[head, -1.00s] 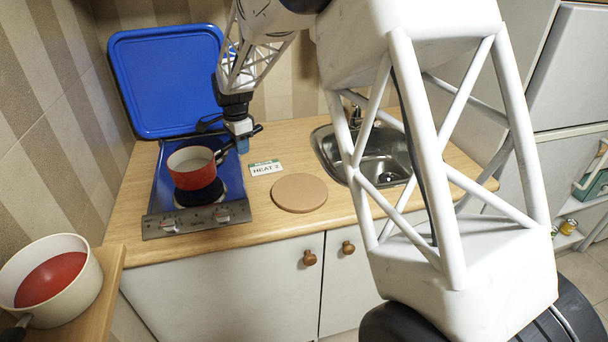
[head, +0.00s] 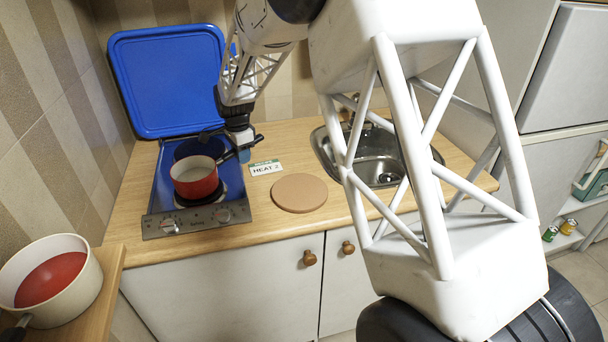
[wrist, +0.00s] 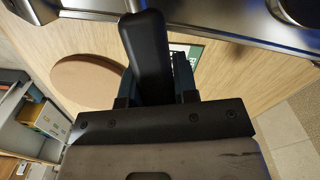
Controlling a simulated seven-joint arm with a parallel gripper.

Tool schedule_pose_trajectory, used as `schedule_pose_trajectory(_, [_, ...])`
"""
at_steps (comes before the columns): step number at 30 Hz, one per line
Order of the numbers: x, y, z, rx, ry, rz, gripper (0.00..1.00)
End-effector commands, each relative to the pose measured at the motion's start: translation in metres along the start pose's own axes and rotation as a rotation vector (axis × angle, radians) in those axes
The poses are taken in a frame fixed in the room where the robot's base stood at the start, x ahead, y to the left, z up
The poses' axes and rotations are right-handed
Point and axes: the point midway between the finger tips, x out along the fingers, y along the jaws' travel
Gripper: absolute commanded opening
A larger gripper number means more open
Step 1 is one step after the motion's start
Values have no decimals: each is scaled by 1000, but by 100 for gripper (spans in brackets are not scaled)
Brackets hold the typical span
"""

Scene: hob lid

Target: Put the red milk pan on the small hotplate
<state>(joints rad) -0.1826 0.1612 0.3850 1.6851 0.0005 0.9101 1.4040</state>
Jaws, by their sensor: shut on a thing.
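The red milk pan (head: 194,182), red outside and pale inside, is upright over the front hotplate (head: 236,192) of the blue hob. The hotplate's dark rim shows around the pan's base; I cannot tell whether they touch. The pan's dark handle (head: 232,152) points right and back. My gripper (head: 242,147) is shut on this handle. In the wrist view the black handle (wrist: 148,50) runs between my gripper's fingers (wrist: 156,82). The area behind the pan is dark and partly hidden, so the rear hotplate is unclear.
The blue lid (head: 170,80) stands open behind the hob. A control panel (head: 195,220) with knobs edges its front. Right are a "HEAT 2" card (head: 265,168), a round brown board (head: 299,193) and a sink (head: 385,165). A cream pot (head: 85,285) stands at lower left.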

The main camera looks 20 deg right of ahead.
Motion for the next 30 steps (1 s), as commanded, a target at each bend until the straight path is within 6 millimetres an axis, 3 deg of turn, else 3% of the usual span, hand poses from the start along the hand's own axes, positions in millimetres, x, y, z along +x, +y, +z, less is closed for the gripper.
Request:
schedule_pose_trajectory(29, [5,0,0,0,0,-1,0])
schedule_pose_trajectory(30, [5,0,0,0,0,-1,29])
